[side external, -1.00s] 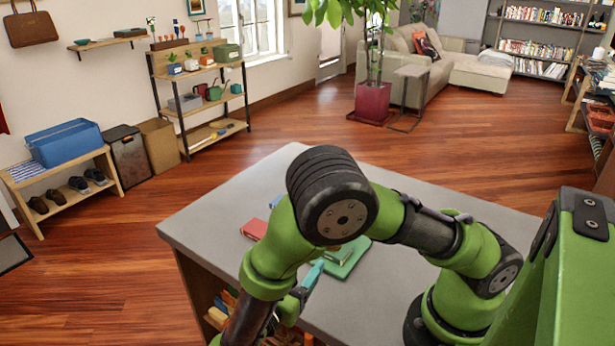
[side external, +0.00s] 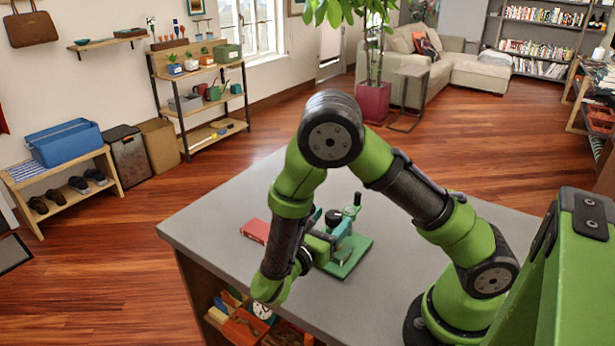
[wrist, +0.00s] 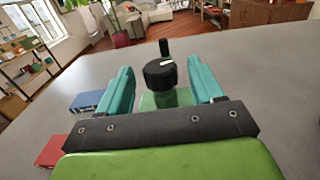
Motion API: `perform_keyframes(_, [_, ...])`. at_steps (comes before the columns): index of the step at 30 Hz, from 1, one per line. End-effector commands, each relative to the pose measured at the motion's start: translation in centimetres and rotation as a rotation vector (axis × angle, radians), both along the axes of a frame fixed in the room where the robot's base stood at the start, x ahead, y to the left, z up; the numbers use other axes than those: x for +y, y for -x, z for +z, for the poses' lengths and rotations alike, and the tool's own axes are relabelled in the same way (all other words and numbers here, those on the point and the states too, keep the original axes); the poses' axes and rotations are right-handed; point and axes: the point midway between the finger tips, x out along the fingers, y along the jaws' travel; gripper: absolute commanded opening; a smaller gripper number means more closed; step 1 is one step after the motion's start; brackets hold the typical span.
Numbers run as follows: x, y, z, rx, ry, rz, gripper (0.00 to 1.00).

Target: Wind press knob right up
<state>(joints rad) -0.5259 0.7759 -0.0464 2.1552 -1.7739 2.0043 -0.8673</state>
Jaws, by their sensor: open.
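The press stands on the grey table with a flat green base (side external: 350,262). Its black round knob (wrist: 160,75) has a white mark on top and an upright black handle (wrist: 164,46) at its far side. The knob sits on a green post in the wrist view. My gripper (wrist: 159,66) is open, with one teal finger on either side of the knob. Gaps show between the fingers and the knob, so it is not gripped. In the side view the knob (side external: 333,216) and handle (side external: 357,199) rise beside my gripper (side external: 336,230), which partly hides the press.
A red book (side external: 256,231) lies left of the press. A blue book (wrist: 87,102) lies near it in the wrist view. The tabletop (side external: 420,205) right of and behind the press is clear.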

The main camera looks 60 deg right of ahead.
Motion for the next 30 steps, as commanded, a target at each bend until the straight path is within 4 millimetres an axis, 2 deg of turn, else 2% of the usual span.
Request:
perform_keyframes(3, [-1.5,0.0,0.0,-0.001,0.001,-0.002,0.66])
perform_keyframes(6, [-2.1,-0.1,0.0,0.0,0.0,-0.001,0.66])
perform_keyframes(16, [-2.4,-0.1,0.0,0.0,0.0,0.001,0.66])
perform_keyframes(26, [-2.3,-0.1,0.0,0.0,0.0,0.001,0.16])
perform_keyframes(30, [-2.3,-0.1,0.0,0.0,0.001,0.006,0.15])
